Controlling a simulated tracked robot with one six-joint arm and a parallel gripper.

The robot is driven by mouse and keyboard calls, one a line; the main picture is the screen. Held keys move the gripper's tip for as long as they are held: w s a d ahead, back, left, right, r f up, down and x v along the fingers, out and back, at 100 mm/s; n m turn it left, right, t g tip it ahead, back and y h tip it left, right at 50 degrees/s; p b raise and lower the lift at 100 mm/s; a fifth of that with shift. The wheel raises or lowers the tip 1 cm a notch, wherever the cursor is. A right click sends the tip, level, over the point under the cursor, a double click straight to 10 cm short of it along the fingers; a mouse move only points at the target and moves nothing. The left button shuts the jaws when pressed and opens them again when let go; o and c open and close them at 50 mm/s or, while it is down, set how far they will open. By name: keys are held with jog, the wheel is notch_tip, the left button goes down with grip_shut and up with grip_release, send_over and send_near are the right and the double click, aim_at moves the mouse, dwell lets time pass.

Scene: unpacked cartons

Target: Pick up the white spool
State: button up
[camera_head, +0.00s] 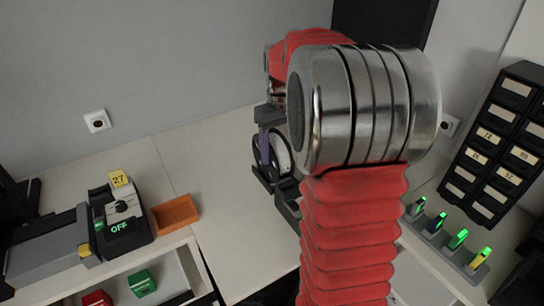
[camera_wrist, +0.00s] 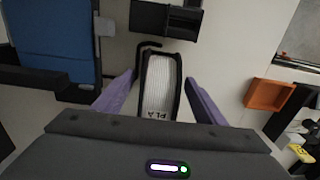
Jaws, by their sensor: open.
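The white spool (camera_wrist: 161,84) has black rims and the letters PLA on its white edge. It sits in the middle of the wrist view. My gripper (camera_wrist: 159,79) is open, with one purple finger on each side of the spool. A gap shows at the left finger; the right finger is close to the black rim, and I cannot tell if it touches. In the head view the spool (camera_head: 282,152) stands upright on the table, partly hidden by my arm. One purple finger of my gripper (camera_head: 264,144) shows in front of it there.
A dark holder (camera_wrist: 168,20) and a blue-topped object (camera_wrist: 53,40) lie beyond the spool. An orange tray (camera_head: 175,214) and a device labelled OFF (camera_head: 122,222) stand at left. Black drawers (camera_head: 490,140) and green-lit items (camera_head: 457,240) stand at right. Bare table lies between tray and spool.

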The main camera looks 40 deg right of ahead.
aim_at(279, 161)
notch_tip(279, 161, down, 5)
jog(key=shift+w+r, duration=0.1)
jog(key=shift+c, duration=0.2)
dwell(0.4)
grip_shut()
jog(key=shift+r, duration=5.05)
